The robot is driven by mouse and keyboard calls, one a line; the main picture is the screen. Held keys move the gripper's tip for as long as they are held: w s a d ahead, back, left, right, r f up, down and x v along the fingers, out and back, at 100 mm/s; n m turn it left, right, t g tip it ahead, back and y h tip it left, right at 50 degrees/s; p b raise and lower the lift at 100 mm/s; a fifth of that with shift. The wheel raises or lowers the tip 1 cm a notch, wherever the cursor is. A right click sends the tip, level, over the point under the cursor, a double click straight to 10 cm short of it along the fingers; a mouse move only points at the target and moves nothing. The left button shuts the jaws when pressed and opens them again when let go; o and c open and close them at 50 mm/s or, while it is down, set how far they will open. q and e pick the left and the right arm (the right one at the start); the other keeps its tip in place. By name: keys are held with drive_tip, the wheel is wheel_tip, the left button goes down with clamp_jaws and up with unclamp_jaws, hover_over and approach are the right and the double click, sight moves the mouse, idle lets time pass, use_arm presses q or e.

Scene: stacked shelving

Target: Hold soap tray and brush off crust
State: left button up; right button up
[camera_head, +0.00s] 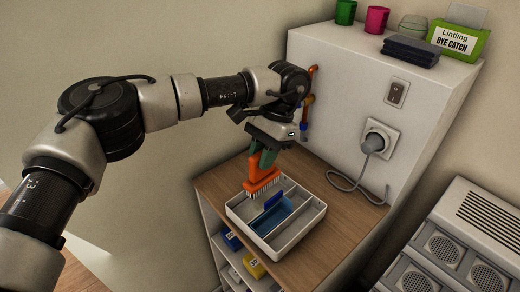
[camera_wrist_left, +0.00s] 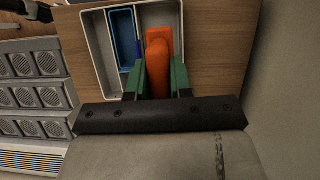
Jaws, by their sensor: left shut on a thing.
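The white soap tray (camera_head: 302,231) lies on the wooden shelf top, with compartments inside. A blue insert (camera_head: 272,217) sits in one compartment, with a darker blue piece at its upper end. My left gripper (camera_head: 262,163) is shut on the orange handle of a brush (camera_head: 262,174), held upright with its pale bristles down over the tray's far left part. I cannot tell whether the bristles touch the tray. In the left wrist view the green fingertips (camera_wrist_left: 160,75) close around the brush handle (camera_wrist_left: 158,62), beside the blue insert (camera_wrist_left: 124,38). No crust can be made out. My right gripper is out of view.
The wooden top (camera_head: 222,184) has free room left of the tray. A white box (camera_head: 350,85) behind carries a plug (camera_head: 375,142) with a grey cable, plus cups and a green carton (camera_head: 459,40). A grey unit with round grilles (camera_head: 445,248) stands at the right.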

use_arm(q)
drive_tip(key=shift+f, duration=2.25)
